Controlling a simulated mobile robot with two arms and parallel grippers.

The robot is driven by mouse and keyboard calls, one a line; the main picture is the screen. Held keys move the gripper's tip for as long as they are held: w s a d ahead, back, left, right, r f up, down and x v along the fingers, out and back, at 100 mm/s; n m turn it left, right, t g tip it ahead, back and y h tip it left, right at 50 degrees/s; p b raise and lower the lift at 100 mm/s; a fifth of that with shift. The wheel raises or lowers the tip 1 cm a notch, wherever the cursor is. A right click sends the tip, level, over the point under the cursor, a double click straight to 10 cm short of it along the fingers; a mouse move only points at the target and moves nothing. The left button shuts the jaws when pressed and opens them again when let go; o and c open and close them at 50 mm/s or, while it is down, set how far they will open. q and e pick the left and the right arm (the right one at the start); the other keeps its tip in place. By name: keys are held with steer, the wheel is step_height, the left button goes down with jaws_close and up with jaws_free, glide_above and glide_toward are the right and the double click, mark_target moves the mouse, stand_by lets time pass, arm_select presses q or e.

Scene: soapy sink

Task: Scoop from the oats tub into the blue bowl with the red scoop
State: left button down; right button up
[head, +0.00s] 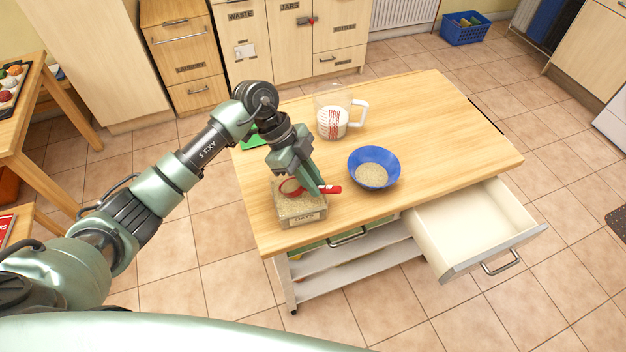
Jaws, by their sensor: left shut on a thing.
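The oats tub (302,212), a clear box with a label on its front, stands near the front left of the wooden table. The red scoop (293,187) has its head at the tub's opening, over the oats, and its handle points right. My left gripper (318,190) is shut on the red scoop's handle, above the tub's right side. Its fingers hide part of the handle. The blue bowl (386,157) stands to the right of the tub and holds some oats. My right gripper is not in view.
A clear measuring jug (333,118) with white contents and red markings stands behind the bowl. A green thing (249,139) lies at the table's left edge, partly behind my arm. An open, empty drawer (474,228) juts out at the front right. The table's right side is clear.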

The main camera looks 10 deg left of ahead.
arm_select(q)
step_height(320, 180, up, 3)
steer(key=shift+w+d+f+p, duration=0.15)
steer(key=shift+p, duration=0.95)
steer(key=y+p, duration=0.1)
steer(key=p, duration=0.1)
steer(key=d+r+y+p, duration=0.1)
steer(key=shift+s+d+p, duration=0.2)
steer(key=shift+p, duration=0.15)
steer(key=shift+d+r+t+y+p, duration=0.2)
steer(key=shift+d+t+y+p, duration=0.25)
steer(key=shift+y+p, duration=0.4)
steer(key=shift+s+d+y, duration=0.1)
steer(key=shift+d+y, duration=0.2)
steer(key=shift+y, duration=0.15)
